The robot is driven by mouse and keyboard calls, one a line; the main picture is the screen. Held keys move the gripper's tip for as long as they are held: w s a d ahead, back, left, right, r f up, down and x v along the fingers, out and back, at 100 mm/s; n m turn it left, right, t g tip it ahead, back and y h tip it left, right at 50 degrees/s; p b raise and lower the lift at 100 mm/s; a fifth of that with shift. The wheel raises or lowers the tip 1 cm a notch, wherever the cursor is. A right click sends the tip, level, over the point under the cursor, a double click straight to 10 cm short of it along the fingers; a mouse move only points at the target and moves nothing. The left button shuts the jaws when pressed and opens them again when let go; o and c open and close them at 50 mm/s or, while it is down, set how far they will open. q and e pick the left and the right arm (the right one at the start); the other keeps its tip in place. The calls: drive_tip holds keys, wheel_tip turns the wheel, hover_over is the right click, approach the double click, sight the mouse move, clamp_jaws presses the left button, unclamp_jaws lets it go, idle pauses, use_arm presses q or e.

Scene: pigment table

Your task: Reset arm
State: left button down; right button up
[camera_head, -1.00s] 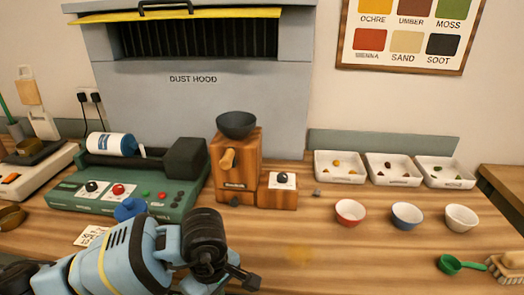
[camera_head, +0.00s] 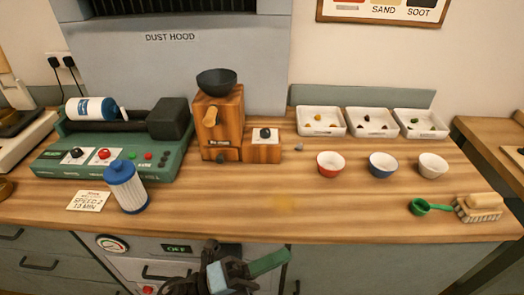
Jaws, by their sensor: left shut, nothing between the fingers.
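My left gripper (camera_head: 232,272) is low at the bottom middle, in front of the table's front edge and clear of the tabletop. It is shut and seen partly, with the picture's lower edge cutting off my arm. A dark green bar shows right beside it; I cannot tell whether they touch. My right gripper is not in view. A white jar with a blue lid and base (camera_head: 127,187) stands on the table at the left, beside a note card (camera_head: 89,201). The wooden grinder (camera_head: 219,123) with a dark bowl on top stands at the back middle.
A green roller machine (camera_head: 112,150) holds a jar at back left. White trays (camera_head: 320,121) of pigment lumps stand at back right, behind red (camera_head: 330,164), blue (camera_head: 383,165) and white bowls (camera_head: 432,166). A green scoop (camera_head: 422,207) and brush (camera_head: 477,207) lie at right. The front middle tabletop is clear.

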use_arm(q)
drive_tip(key=w+a+f+n+t+y, duration=0.2)
drive_tip(key=a+f+n+t+y, duration=0.95)
drive_tip(key=n, duration=0.95)
drive_tip(key=s+a+f+n+g+y, duration=0.4)
drive_tip(key=s+a+f+n, duration=0.1)
drive_tip(key=s+f, duration=0.3)
drive_tip(key=s+a+f+n+g+y+p, duration=0.1)
drive_tip(key=s+a+f+n+g+y, duration=0.3)
drive_tip(key=s+f, duration=0.5)
drive_tip(key=a+f+n+g, duration=0.1)
drive_tip(key=a+n, duration=0.1)
drive_tip(key=shift+n, duration=0.4)
